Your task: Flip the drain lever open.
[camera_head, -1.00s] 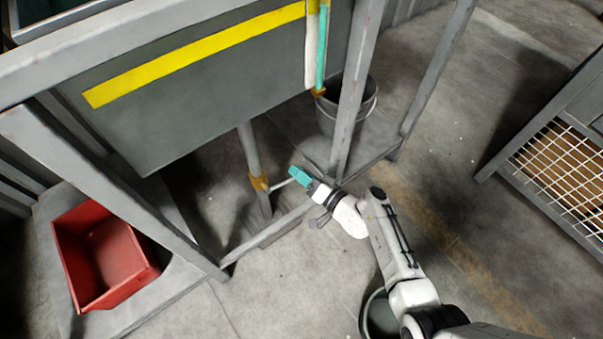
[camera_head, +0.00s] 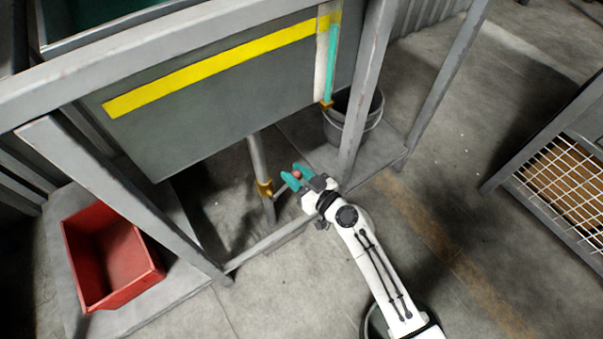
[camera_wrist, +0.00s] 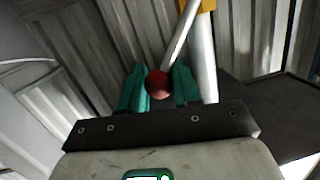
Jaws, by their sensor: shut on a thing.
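The drain lever is a thin metal rod (camera_head: 282,189) with a red ball knob (camera_head: 296,175) at its end. It runs from a brass valve (camera_head: 265,188) on the grey drain pipe (camera_head: 256,155) under the tank, slanting up to the right. My gripper (camera_head: 299,173) has teal fingers, one on each side of the knob. In the wrist view the red knob (camera_wrist: 158,84) sits between the fingers of my gripper (camera_wrist: 160,88), shut on it. The rod (camera_wrist: 181,38) rises from the knob toward the valve (camera_wrist: 208,5), beside the pipe (camera_wrist: 205,70).
A red bin (camera_head: 108,258) stands at the lower left of the frame's base. A grey bucket (camera_head: 352,118) stands behind the front post (camera_head: 362,100). A shelf with wire mesh (camera_head: 562,185) is at right. Floor between is clear.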

